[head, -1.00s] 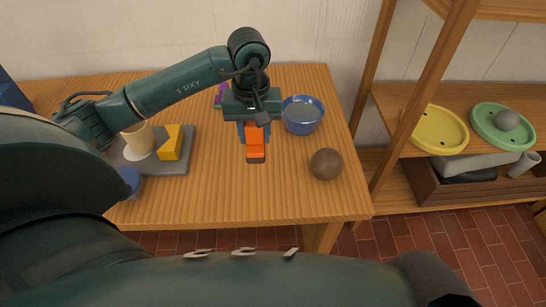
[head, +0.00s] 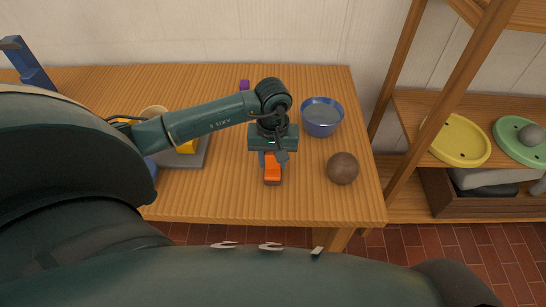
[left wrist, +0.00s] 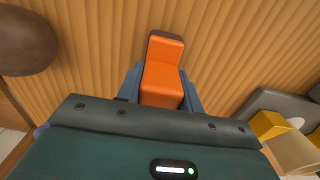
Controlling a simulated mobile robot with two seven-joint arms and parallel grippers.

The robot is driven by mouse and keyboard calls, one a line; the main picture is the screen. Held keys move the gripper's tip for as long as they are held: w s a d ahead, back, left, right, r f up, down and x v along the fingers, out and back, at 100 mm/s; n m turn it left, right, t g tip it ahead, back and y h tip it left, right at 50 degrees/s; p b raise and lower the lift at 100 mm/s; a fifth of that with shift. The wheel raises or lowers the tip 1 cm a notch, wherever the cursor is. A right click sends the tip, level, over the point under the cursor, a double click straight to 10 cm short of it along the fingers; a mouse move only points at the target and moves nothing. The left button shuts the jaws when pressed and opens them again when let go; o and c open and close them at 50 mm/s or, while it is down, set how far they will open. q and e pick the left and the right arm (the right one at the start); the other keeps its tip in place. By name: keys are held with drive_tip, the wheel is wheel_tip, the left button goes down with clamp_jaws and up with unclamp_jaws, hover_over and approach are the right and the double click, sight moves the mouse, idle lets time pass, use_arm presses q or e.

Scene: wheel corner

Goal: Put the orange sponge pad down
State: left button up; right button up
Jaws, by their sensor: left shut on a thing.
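The orange sponge pad (head: 272,172) is an orange block with a dark grey-brown end face. My left gripper (head: 271,160) is shut on it, with blue fingers on its two sides, above the middle front of the wooden table. In the left wrist view the pad (left wrist: 164,72) sits between the blue fingers (left wrist: 160,88), its dark end pointing away from the gripper. The pad is low over the tabletop; I cannot tell whether it touches the wood. My right gripper is not in view.
A brown ball (head: 342,168) lies right of the pad, and a blue bowl (head: 321,117) stands behind it. A grey tray (head: 200,153) with a yellow block (head: 188,147) is to the left. A shelf with a yellow dish (head: 461,141) stands right. Table between is bare.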

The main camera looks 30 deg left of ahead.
use_arm(q)
drive_tip(key=shift+f, duration=0.15)
drive_tip(key=o, duration=1.1)
